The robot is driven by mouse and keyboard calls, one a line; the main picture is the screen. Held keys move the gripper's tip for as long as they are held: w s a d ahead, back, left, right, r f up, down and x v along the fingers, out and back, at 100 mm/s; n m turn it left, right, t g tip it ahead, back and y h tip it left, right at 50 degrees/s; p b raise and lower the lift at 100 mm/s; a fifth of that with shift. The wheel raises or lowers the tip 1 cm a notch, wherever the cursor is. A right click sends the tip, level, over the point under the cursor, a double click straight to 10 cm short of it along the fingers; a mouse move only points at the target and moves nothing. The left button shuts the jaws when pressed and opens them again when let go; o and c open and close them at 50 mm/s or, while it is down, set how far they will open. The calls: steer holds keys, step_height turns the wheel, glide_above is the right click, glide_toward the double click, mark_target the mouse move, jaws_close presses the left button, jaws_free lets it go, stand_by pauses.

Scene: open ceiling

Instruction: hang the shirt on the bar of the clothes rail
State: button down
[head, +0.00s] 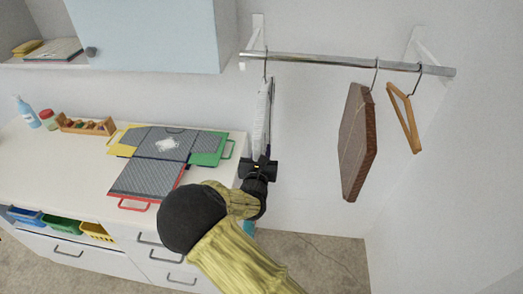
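The clothes rail's metal bar (330,63) runs across the upper right on white wall brackets. A pale garment, seen edge-on and probably the shirt (262,115), hangs below the bar's left end. A thin hook (265,66) above it reaches up to the bar and seems to be over it. My gripper (261,160) is at the lower part of this garment, with my arm coming up from below. Whether the fingers touch or grip it is too small to tell. The garment's lower end is hidden behind my gripper.
A brown, flat, box-like item (358,142) and an empty wooden hanger (403,118) hang farther right on the bar. A white counter (80,165) on the left holds a folding board (146,178), a bottle and a wooden rack. A pale blue cupboard (150,35) is above.

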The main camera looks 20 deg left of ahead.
steer(key=c, duration=1.1)
jaws_free()
steer(key=shift+s, duration=0.15)
steer(key=b+v, duration=0.5)
steer(key=v, duration=1.2)
steer(key=shift+d, duration=0.15)
